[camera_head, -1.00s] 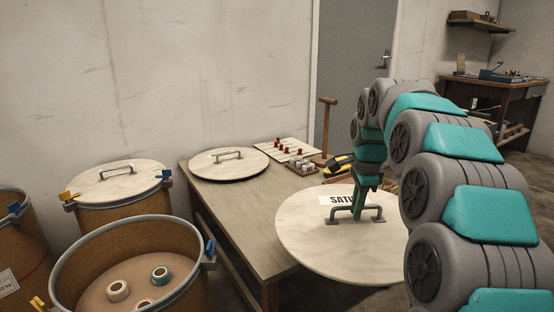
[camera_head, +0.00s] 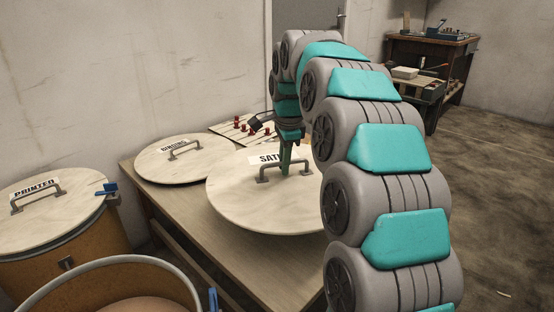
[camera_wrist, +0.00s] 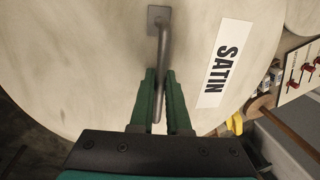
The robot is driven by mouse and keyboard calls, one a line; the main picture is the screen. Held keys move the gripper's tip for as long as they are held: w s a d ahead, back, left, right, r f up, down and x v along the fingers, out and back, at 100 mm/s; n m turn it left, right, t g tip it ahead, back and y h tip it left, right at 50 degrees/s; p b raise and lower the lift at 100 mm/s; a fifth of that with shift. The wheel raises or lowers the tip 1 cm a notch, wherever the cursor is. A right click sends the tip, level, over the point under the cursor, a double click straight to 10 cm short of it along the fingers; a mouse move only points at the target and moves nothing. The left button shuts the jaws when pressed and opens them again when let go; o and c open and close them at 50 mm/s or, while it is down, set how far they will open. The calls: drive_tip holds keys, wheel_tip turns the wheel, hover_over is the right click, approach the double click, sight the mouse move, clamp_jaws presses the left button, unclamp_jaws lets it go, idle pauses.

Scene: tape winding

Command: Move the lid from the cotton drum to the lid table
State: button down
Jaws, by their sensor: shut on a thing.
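My gripper (camera_head: 286,168) is shut on the bar handle (camera_head: 264,177) of a round pale lid (camera_head: 245,207) labelled SATIN; I see no lid labelled cotton. In the wrist view, the green fingers (camera_wrist: 160,78) close around the handle (camera_wrist: 163,45), and the label (camera_wrist: 217,63) lies to its right. The held lid is level over the wooden table (camera_head: 200,245); I cannot tell whether it touches it. A second lid (camera_head: 205,170), labelled BINDING, lies on the table at the back left, partly overlapped in the picture by the held lid.
A drum (camera_head: 95,252) with a lid (camera_head: 60,218) labelled PRINTED stands at left. An open drum (camera_head: 110,262) stands at the front left, near the table. A board with red pegs (camera_head: 240,128) lies at the table's back.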

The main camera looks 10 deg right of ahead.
sight(286, 180)
drive_tip(key=shift+f+b, duration=2.4)
drive_tip(key=shift+f, duration=4)
drive_tip(key=c, duration=0.8)
unclamp_jaws()
drive_tip(key=r, duration=0.2)
drive_tip(key=s+r, duration=0.1)
drive_tip(key=r, duration=0.4)
drive_tip(key=shift+s+d+r, duration=0.15)
drive_tip(key=shift+s+r, duration=0.1)
drive_tip(key=shift+r, duration=0.1)
drive_tip(key=shift+s, duration=0.1)
drive_tip(key=s+f+n+g+p, duration=0.1)
drive_tip(key=s+n, duration=0.4)
drive_tip(key=s, duration=0.9)
drive_tip(key=s+f+n+g+p, duration=0.1)
drive_tip(key=s+n, duration=0.5)
drive_tip(key=s, duration=0.8)
drive_tip(key=s+f+n+g+p, duration=0.1)
drive_tip(key=s+f+n+p, duration=0.2)
drive_tip(key=s, duration=1.1)
drive_tip(key=shift+f+n+g, duration=0.4)
drive_tip(key=shift+f+n, duration=0.5)
drive_tip(key=shift+n, duration=0.5)
